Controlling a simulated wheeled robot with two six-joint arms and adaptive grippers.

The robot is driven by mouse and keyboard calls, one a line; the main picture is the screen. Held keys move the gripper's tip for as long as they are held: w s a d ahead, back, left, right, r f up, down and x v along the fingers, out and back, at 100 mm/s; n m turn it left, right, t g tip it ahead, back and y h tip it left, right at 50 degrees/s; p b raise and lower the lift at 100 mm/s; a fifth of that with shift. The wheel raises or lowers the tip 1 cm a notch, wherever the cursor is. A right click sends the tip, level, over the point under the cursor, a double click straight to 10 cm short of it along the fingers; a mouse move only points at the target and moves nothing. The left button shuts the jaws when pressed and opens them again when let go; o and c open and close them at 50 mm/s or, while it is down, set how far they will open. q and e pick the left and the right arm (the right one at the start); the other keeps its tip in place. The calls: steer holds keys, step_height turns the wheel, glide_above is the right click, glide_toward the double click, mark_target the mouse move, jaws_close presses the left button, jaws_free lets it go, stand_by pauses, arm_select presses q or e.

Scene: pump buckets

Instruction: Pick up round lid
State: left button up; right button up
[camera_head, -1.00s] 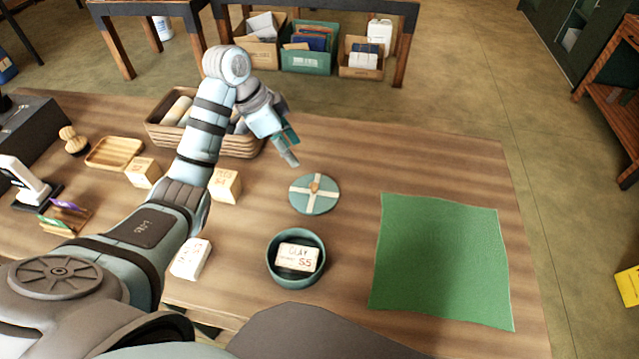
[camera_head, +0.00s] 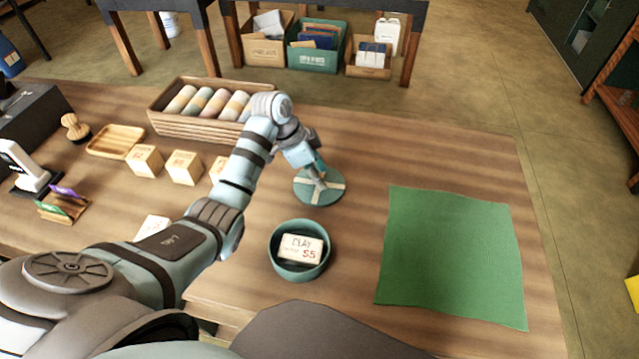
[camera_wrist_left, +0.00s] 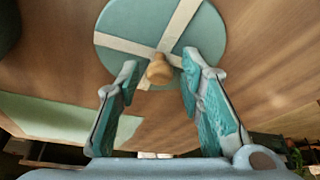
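The round lid (camera_head: 324,194) is teal with a pale cross band. It lies flat on the wooden table behind the teal bowl. In the left wrist view the lid (camera_wrist_left: 133,22) shows a tan wooden knob (camera_wrist_left: 159,70) at its centre. My left gripper (camera_head: 318,175) is directly over the lid. In the left wrist view its two teal fingers (camera_wrist_left: 160,75) stand open on either side of the knob, with gaps visible between knob and fingers. My right gripper is not in view.
The teal bowl (camera_head: 276,258) holds a clay block (camera_head: 301,249). A green cloth (camera_head: 450,255) lies to the right. A wooden tray of rolls (camera_head: 170,128) and several small blocks (camera_head: 184,167) are to the left. The table between lid and cloth is clear.

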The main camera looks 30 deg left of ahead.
arm_select(q)
jaws_close()
steer(key=shift+r, duration=0.15)
